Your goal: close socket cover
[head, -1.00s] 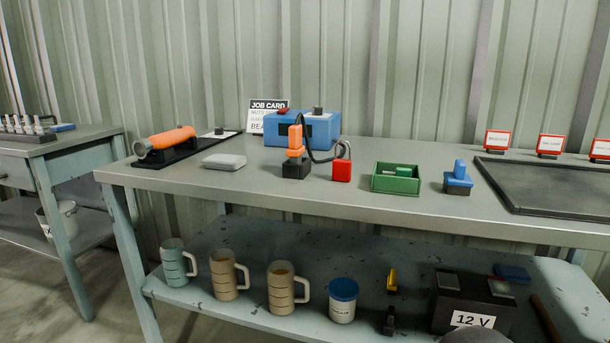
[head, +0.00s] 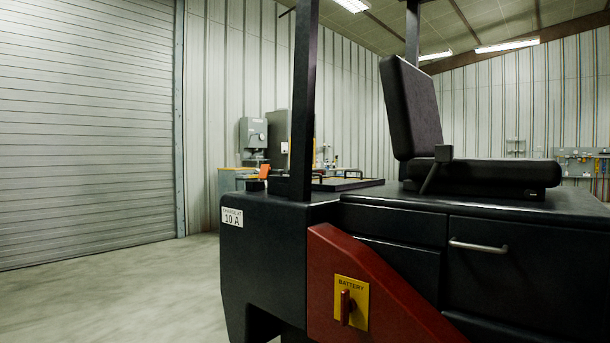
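I cannot make out a socket or a socket cover in the head view. A dark vehicle (head: 266,260) with a seat (head: 412,110) fills the right and middle. On its red slanted panel (head: 385,305) is a yellow plate marked BATTERY (head: 351,284) with a red switch handle (head: 345,307). A white label reading 10 A (head: 232,217) is on the vehicle's left corner. My gripper is not in view.
A roller door (head: 85,130) stands at the left. Open concrete floor (head: 130,290) lies between it and the vehicle. A grey wall unit (head: 253,134) and a bench (head: 228,180) are at the back. A post (head: 302,100) rises from the vehicle.

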